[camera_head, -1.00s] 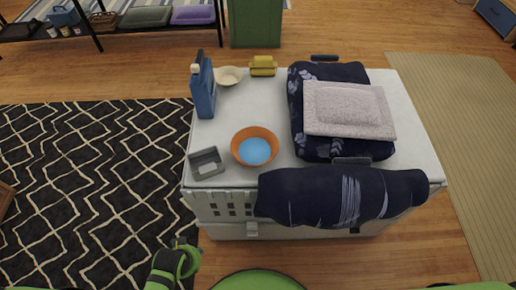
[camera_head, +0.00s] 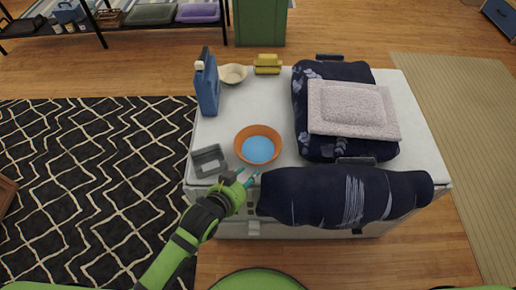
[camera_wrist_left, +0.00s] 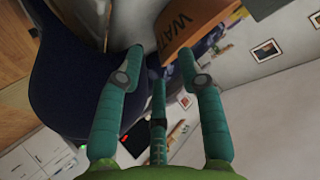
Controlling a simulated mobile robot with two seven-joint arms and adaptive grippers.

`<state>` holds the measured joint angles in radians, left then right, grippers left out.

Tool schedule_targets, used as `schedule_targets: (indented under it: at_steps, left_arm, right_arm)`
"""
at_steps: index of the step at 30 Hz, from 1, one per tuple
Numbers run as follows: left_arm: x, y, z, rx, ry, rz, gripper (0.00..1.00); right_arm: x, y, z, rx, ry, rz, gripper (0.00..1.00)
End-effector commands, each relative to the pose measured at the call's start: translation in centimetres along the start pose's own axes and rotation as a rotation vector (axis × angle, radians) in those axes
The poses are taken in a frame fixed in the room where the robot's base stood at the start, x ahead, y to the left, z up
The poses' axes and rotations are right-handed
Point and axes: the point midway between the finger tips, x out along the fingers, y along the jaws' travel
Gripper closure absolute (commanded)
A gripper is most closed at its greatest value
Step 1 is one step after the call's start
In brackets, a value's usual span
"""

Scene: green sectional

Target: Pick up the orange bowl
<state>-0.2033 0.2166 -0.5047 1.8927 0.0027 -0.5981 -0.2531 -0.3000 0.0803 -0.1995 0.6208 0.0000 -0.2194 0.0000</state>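The orange bowl (camera_head: 258,133), blue inside, sits upright near the front left of the white crate top (camera_head: 220,125). In the left wrist view its orange side with dark lettering (camera_wrist_left: 187,28) shows at the top. My left gripper (camera_head: 249,177) is at the crate's front edge, just in front of the bowl and apart from it. Its teal fingers are spread and empty in the left wrist view (camera_wrist_left: 160,62). My right gripper is not in view.
A grey square tray (camera_head: 209,160) lies left of the bowl. A rolled navy cushion (camera_head: 345,195) is close right of my left gripper. A blue jug (camera_head: 207,85), cream bowl (camera_head: 233,74) and yellow object (camera_head: 267,64) stand behind. A navy bed (camera_head: 310,110) lies right.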

Motion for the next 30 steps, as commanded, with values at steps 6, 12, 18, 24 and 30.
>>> schedule_targets:
  at_steps: [6, 12, 18, 24, 30]
  left_arm:
    - [2.5, 1.3, -3.0, 0.163, 0.190, 0.009, 0.62]
    - [3.9, 1.7, -3.9, 0.195, 0.236, 0.010, 0.62]
    - [5.8, 1.8, -4.0, 0.194, 0.233, 0.011, 0.62]
    - [8.6, 2.0, -4.0, 0.192, 0.235, 0.010, 0.62]
    - [9.9, 2.1, -4.3, 0.193, 0.233, 0.010, 0.62]
  right_arm:
    - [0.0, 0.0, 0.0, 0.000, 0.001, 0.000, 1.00]
    - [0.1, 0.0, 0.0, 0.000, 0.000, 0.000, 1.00]
    - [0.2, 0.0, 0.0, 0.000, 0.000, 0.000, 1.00]
    - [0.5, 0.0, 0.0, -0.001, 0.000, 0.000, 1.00]
    - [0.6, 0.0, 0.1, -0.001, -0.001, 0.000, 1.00]
